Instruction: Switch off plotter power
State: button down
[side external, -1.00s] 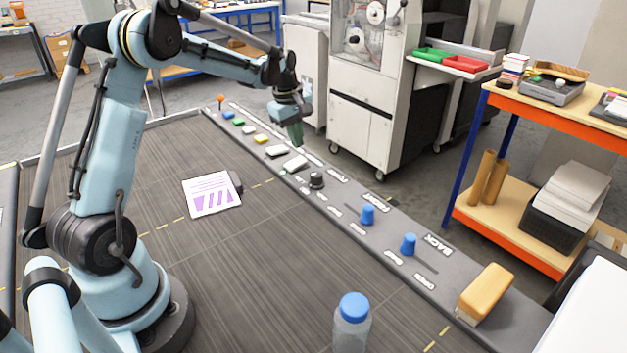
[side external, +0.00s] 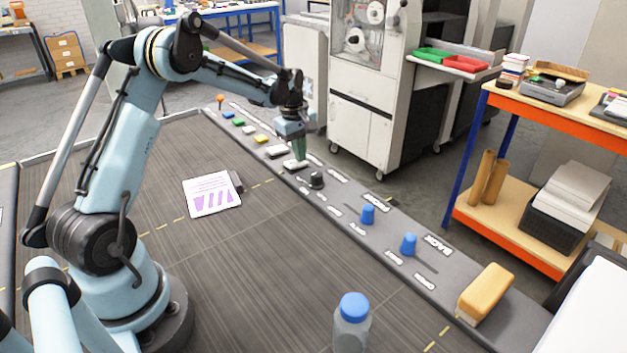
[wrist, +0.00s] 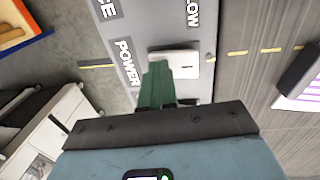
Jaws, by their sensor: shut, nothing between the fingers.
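The control strip (side external: 330,208) runs along the far edge of the dark table. A white rocker switch (side external: 293,165) sits on it; in the wrist view the white rocker (wrist: 188,57) lies beside a label reading POWER (wrist: 126,62). My gripper (side external: 300,157) points down at this switch with its green fingers closed and empty. In the wrist view the green fingertips (wrist: 157,68) overlap the near edge of the rocker and hide part of it. I cannot tell whether they touch it.
A second white switch (side external: 276,152), a black knob (side external: 316,180), and blue sliders (side external: 367,215) share the strip. A printed sheet (side external: 211,194) lies on the table. A blue-capped bottle (side external: 352,318) and a tan block (side external: 486,291) are nearer the camera.

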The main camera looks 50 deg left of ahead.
jog(key=shift+s, duration=0.15)
jog(key=shift+s+r, duration=0.2)
jog(key=shift+s, duration=0.45)
notch_tip(320, 180, up, 14)
jog(key=w, duration=0.2)
dwell(0.6)
